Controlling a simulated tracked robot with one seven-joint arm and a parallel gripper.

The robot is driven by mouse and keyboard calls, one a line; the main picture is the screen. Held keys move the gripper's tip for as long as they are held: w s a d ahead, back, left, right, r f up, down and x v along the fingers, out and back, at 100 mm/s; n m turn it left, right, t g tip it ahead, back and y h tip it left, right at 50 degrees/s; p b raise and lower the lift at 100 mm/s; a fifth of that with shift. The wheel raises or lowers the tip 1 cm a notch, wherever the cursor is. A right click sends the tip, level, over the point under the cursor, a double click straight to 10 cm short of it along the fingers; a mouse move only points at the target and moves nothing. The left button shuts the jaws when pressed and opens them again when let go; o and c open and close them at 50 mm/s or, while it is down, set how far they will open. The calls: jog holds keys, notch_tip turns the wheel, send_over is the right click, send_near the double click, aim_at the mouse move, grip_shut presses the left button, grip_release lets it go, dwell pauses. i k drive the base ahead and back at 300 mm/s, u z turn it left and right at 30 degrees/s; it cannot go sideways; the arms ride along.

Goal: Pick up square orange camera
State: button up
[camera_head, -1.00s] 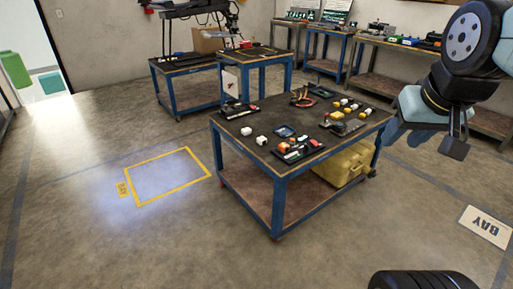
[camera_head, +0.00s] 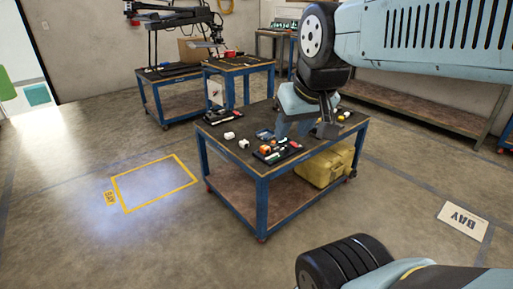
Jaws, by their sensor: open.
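The square orange camera cannot be told for certain at this size. A small orange-and-white block (camera_head: 265,150) sits at the front of the blue-legged table, by a dark tray (camera_head: 282,153) of small parts. Another small orange item (camera_head: 341,118) lies near the table's right side. My gripper (camera_head: 326,128) is open and empty above the right part of the table, pointing down. It is apart from the orange-and-white block, to its right. My gripper and wrist hide part of the tabletop, including several small items behind them.
The blue-legged table (camera_head: 262,192) holds white blocks (camera_head: 243,143) and a dark tray at its back left. More benches (camera_head: 176,99) stand behind. Open floor lies at left, with a yellow-marked rectangle (camera_head: 155,183).

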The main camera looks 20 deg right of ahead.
aim_at(265, 150)
jog(key=u, duration=0.1)
jog(key=i, duration=1)
jog(key=z, duration=0.1)
